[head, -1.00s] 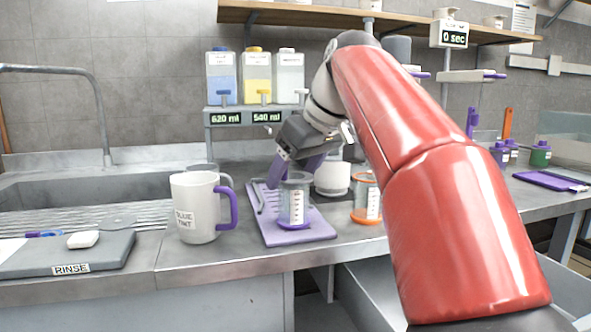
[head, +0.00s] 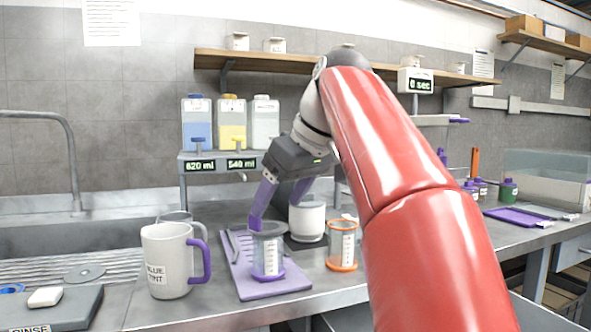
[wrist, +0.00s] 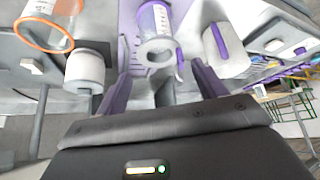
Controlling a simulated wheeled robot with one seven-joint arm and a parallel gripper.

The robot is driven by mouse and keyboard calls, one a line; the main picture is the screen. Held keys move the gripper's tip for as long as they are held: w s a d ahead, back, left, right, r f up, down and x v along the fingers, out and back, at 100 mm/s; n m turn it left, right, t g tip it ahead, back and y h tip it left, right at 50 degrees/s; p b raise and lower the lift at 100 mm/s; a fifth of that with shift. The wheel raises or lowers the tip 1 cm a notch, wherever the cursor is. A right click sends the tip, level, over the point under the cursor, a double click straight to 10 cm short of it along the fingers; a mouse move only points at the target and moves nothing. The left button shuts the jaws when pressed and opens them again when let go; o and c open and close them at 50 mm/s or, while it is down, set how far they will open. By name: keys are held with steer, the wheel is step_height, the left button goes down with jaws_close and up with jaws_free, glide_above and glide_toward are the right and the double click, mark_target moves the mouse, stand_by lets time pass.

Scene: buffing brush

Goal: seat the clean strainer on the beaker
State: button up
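A clear beaker with a purple base (head: 267,260) stands on a purple tray (head: 240,265). A grey ring-shaped strainer (head: 269,230) lies across its top and looks about level; exact seating is too small to judge. In the wrist view the strainer (wrist: 152,50) shows as a pale ring with a central hole over the beaker's mouth, a purple tab beside it. My gripper (head: 274,212) is just above the beaker. In the wrist view its purple fingers (wrist: 162,72) are spread wide with nothing between them. One finger overlaps the strainer's left edge in the head view; contact is unclear.
A white mug with a purple handle (head: 168,262) stands left of the tray. An orange-based beaker (head: 342,245) and a white pot (head: 307,222) stand close on the right. A flat grey disc (head: 84,273) lies on the drainboard. Bottles (head: 231,123) stand behind.

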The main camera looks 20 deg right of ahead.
steer(key=shift+v, duration=2.7)
